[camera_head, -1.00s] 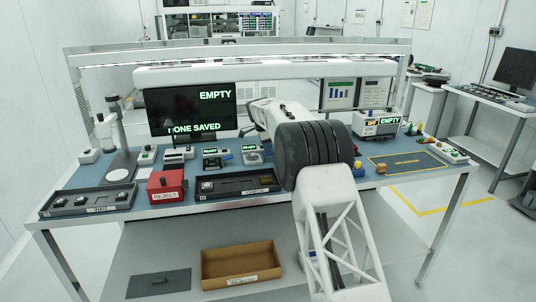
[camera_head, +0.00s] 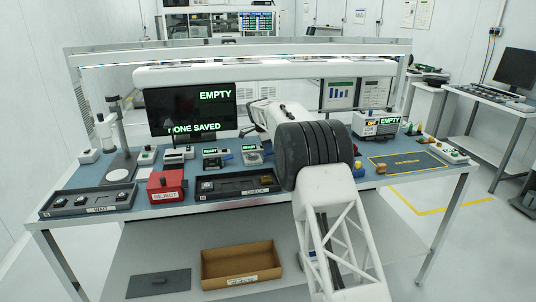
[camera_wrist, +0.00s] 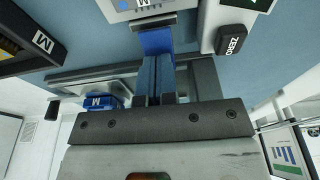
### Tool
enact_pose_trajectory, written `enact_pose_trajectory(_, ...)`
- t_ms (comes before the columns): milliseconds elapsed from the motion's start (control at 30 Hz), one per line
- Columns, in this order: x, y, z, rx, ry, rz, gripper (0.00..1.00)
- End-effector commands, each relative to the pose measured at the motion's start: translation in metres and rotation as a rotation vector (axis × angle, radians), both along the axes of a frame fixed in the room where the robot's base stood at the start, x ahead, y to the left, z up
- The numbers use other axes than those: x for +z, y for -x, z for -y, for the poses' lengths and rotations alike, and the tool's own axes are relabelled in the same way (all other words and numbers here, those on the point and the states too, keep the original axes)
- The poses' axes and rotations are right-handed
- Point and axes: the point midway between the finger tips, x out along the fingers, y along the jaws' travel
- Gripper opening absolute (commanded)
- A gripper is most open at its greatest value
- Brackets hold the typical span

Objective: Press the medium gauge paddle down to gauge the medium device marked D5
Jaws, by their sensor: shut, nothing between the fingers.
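My gripper (camera_wrist: 158,58) is shut and empty in the wrist view. Its fingertips are at a bright blue tab (camera_wrist: 155,38) that reaches toward a white gauge box with a small display (camera_wrist: 145,5). I cannot tell whether they touch it or how far down the tab is. A blue block lettered M (camera_wrist: 97,101) sits to the left of the fingers. In the head view two small gauges stand on the bench, a left one (camera_head: 213,158) and a right one (camera_head: 252,156), with blue parts beside them. The gripper's tips are hard to make out there. No D5 mark is legible.
A white box with a ZERO button (camera_wrist: 232,38) is close on the right. A tray marked M (camera_wrist: 28,45) is at upper left. In the head view a red reject box (camera_head: 166,186) and dark trays line the front edge. A monitor (camera_head: 192,110) reads EMPTY and NONE SAVED.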

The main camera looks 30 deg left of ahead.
Motion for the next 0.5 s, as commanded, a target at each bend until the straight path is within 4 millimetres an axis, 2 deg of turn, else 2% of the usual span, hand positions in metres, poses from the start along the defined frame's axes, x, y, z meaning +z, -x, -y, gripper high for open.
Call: enact_pose_trajectory(500, -0.0076, 0.0001, 0.0001, 0.0, 0.0, 0.0, 0.0)
